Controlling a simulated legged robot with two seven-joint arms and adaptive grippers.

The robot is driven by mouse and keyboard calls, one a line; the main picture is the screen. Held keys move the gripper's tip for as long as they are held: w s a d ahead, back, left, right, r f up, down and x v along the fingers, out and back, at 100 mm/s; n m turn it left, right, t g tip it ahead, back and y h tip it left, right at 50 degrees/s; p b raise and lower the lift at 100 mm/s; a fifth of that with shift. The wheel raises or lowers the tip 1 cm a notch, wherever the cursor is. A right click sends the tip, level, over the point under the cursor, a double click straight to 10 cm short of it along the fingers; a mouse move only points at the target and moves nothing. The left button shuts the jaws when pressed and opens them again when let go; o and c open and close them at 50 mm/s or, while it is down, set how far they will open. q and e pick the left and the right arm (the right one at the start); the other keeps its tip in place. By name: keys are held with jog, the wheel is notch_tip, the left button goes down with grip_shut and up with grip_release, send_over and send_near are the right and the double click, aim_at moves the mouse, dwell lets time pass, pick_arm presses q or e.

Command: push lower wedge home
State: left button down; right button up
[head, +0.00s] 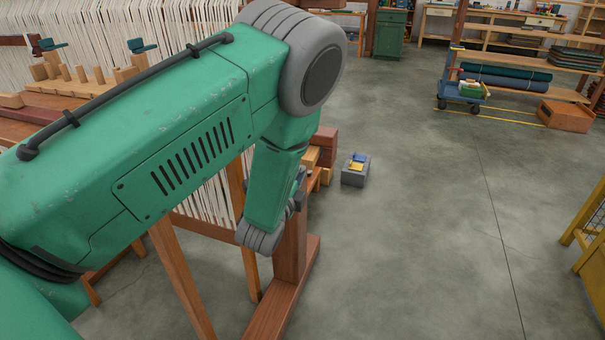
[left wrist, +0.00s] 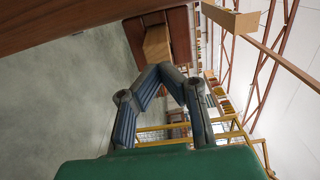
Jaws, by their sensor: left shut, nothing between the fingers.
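My left gripper (left wrist: 160,70) is shut and empty, its two dark blue fingers meeting at the tips in the left wrist view. Just beyond the tips is a light wooden wedge-like piece (left wrist: 157,45) set against a red-brown timber (left wrist: 180,22). I cannot tell whether the tips touch it. In the head view my left gripper (head: 298,196) is small and partly hidden beside the red-brown loom post (head: 289,245). Tan and red-brown wooden ends (head: 325,145) show behind the arm there; which is the lower wedge is unclear. My right gripper is out of view.
A wooden beam (left wrist: 60,25) crosses close to the camera in the left wrist view. A grey box (head: 355,177) with blue and yellow items stands on the floor near the loom. A blue cart (head: 460,92) is farther back.

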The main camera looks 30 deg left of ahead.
aim_at(305, 164)
pick_arm(q)
jog(key=shift+x, duration=1.1)
jog(key=b+x, duration=0.1)
jog(key=x, duration=0.3)
jog(key=shift+w, duration=0.15)
jog(key=shift+r, duration=0.15)
